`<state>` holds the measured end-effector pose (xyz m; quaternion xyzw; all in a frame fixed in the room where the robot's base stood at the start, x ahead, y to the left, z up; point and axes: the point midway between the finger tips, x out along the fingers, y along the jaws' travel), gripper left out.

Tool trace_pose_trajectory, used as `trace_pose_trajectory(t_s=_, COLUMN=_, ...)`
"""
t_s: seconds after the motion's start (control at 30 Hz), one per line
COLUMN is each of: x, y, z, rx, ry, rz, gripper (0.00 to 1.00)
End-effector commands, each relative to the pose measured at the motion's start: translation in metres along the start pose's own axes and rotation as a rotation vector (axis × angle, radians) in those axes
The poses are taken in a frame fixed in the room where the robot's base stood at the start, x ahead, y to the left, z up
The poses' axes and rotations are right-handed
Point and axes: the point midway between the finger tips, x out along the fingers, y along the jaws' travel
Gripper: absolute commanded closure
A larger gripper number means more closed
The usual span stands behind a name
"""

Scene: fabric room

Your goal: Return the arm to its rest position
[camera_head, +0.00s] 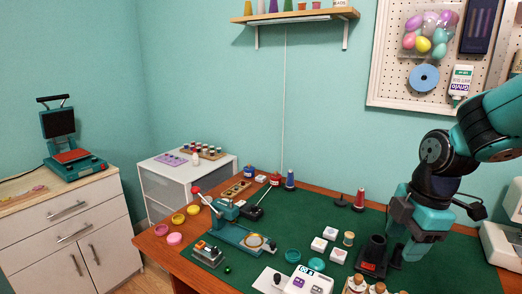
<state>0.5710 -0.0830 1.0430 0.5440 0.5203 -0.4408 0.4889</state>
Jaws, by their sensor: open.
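My arm (440,165) comes in from the right edge and bends down over the right part of the table. My gripper (408,258) is at its lower end, pointing down at the green mat (455,275). It is open, and I see nothing held in it. A black stand with a red base (372,258) is just left of the gripper; I cannot tell whether they touch.
A teal press (240,232) stands at the mat's left. White blocks (318,244), a spool (348,238) and cork-topped jars (358,284) lie near the gripper. A white machine (505,230) stands at the right edge. A pegboard (430,65) hangs behind my arm.

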Motion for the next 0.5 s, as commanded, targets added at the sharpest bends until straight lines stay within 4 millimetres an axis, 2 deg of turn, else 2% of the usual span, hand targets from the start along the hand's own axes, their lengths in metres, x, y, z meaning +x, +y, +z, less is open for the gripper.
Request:
trace_pose_trajectory(t_s=0.03, x=-0.009, y=-0.013, z=-0.021, rx=0.083, ry=0.025, rz=0.006, gripper=0.48)
trace_pose_trajectory(t_s=0.2, x=-0.032, y=-0.066, z=-0.082, rx=0.438, ry=0.111, rz=-0.026, gripper=0.48)
trace_pose_trajectory(t_s=0.33, x=-0.044, y=-0.109, z=-0.114, rx=0.68, ry=0.157, rz=-0.079, gripper=0.48)
trace_pose_trajectory(t_s=0.5, x=-0.051, y=-0.15, z=-0.135, rx=0.896, ry=0.179, rz=-0.143, gripper=0.48)
